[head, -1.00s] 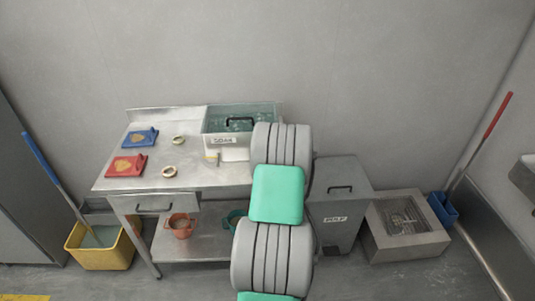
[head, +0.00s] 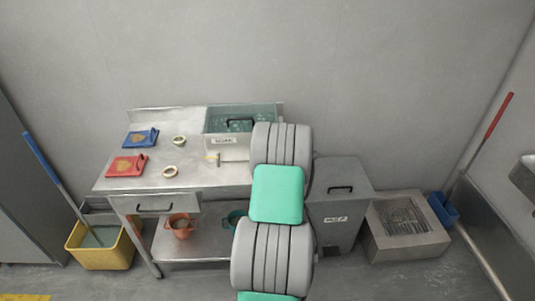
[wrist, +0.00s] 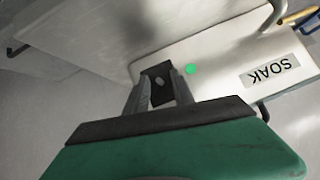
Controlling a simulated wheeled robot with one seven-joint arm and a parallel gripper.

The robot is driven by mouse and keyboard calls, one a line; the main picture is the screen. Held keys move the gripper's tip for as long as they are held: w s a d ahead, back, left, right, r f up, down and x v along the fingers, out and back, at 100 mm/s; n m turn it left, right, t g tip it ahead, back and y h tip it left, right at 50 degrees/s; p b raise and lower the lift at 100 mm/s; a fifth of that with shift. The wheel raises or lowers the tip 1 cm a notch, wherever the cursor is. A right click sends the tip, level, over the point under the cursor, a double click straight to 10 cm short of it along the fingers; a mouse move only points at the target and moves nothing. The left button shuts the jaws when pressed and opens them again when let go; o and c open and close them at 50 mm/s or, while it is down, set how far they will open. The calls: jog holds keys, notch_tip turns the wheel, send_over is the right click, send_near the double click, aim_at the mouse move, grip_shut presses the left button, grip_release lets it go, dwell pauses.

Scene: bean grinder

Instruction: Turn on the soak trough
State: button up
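The soak trough (head: 240,148) is a pale box with a SOAK label, filled with liquid, at the back right of the steel table in the head view. Its front with the label (wrist: 268,72) appears turned over in the wrist view. A black switch plate (wrist: 152,72) with a small grey part sits on that front, beside a bright green light (wrist: 190,68). My gripper (wrist: 160,85) has its two dark fingers apart, with the switch plate between or just behind their tips. I cannot tell whether they touch it. My arm hides the gripper in the head view.
The steel table (head: 215,178) also bears a blue tray (head: 141,138), a red tray (head: 127,166) and small rings. A grey lidded bin (head: 340,205) stands right of the table. A yellow mop bucket (head: 103,250) stands at left. The right front floor is clear.

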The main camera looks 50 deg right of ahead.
jog(key=b+v, duration=0.1)
jog(key=v, duration=0.6)
jog(key=shift+s+a+r+b, duration=0.2)
jog(key=shift+a+b, duration=0.05)
jog(key=shift+b, duration=0.15)
